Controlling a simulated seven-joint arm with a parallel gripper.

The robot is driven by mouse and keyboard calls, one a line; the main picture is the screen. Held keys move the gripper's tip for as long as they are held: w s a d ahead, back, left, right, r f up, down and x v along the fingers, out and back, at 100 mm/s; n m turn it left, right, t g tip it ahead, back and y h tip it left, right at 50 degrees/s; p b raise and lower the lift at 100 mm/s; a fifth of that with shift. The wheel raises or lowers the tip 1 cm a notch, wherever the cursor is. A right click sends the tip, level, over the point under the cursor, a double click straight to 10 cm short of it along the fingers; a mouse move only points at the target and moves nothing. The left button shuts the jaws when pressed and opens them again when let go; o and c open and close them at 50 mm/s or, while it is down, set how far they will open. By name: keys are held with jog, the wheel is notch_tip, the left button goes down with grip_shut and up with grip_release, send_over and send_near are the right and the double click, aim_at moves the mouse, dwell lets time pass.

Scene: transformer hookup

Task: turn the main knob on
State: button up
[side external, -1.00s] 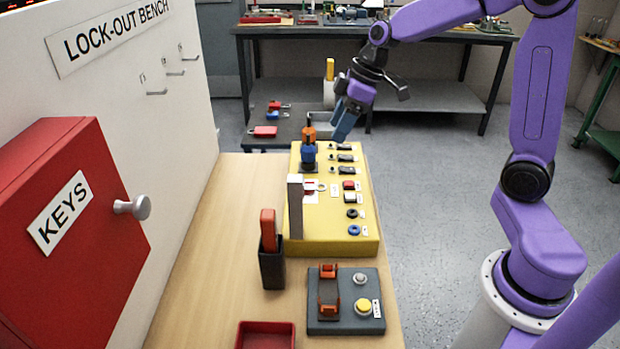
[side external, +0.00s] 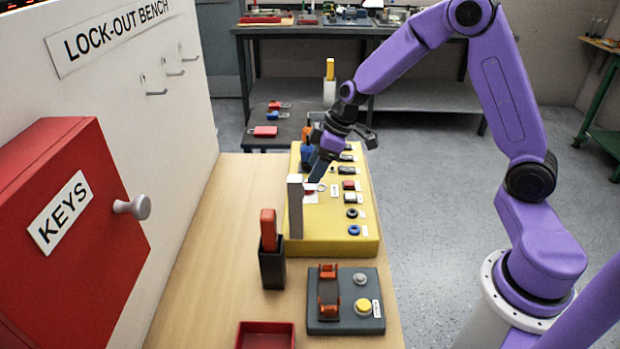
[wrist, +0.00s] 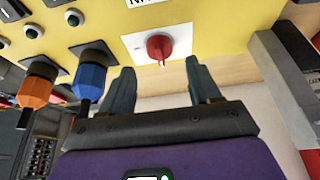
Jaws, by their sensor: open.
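The main knob (wrist: 159,47) is a red rotary knob on a white plate (wrist: 180,40) on the yellow panel (wrist: 90,12). In the side view the red knob (side external: 309,188) shows partly beside the grey post. My gripper (side external: 317,179) is tilted down over the panel with its fingertips close to the knob. In the wrist view my gripper (wrist: 161,75) is open and empty, its two fingers on either side of the knob's line and short of it. No contact with the knob shows.
Orange (wrist: 37,85) and blue (wrist: 89,78) plugs stand on the panel left of my fingers in the wrist view. A grey upright post (side external: 295,207) stands close to the knob. Several switches and buttons line the panel's right side. A grey control box (side external: 345,318) sits nearer.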

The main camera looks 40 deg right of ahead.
jog(key=shift+x, duration=2.15)
jog(key=shift+s, duration=0.1)
jog(key=c, duration=1)
